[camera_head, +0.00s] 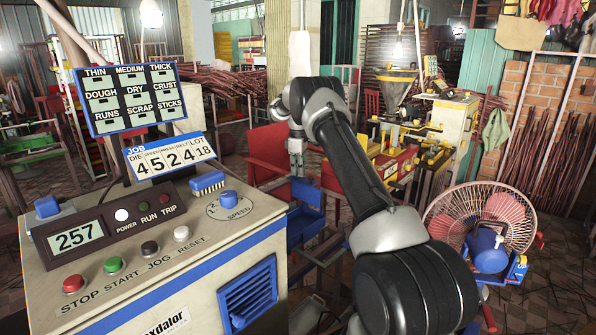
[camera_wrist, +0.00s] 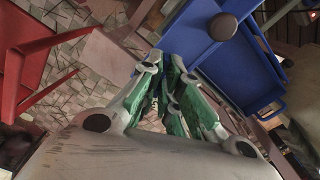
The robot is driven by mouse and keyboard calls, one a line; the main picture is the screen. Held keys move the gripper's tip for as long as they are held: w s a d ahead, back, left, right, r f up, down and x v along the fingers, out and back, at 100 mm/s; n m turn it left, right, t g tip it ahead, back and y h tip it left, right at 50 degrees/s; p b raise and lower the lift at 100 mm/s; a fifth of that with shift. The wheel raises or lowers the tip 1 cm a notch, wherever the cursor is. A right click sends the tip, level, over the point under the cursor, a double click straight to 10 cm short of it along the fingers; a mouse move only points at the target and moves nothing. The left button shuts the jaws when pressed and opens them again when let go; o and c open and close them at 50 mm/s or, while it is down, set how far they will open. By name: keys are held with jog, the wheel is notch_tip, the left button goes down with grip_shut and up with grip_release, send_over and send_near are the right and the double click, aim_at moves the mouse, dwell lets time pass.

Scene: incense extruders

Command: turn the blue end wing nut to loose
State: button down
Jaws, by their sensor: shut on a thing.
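My gripper (camera_head: 297,172) points down at the blue machine part (camera_head: 306,222) beyond the control cabinet. In the wrist view my gripper (camera_wrist: 178,78) has its green-padded fingers close together beside the blue machine part (camera_wrist: 235,70). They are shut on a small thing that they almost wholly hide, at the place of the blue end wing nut. The nut's wings and its angle cannot be made out. A round grey-brown knob (camera_wrist: 222,27) shows on the blue part, apart from the fingers.
A control cabinet (camera_head: 175,265) with buttons and displays fills the left front. A red chair (camera_head: 268,155) stands behind my gripper and shows close by in the wrist view (camera_wrist: 25,60). A caged fan (camera_head: 485,215) stands at right. A yellow-and-cream machine (camera_head: 445,135) is farther back.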

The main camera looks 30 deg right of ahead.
jog(key=n, duration=0.7)
dwell(0.5)
jog(key=c, duration=1.6)
grip_release()
notch_tip(320, 180, up, 12)
jog(key=shift+r, duration=0.1)
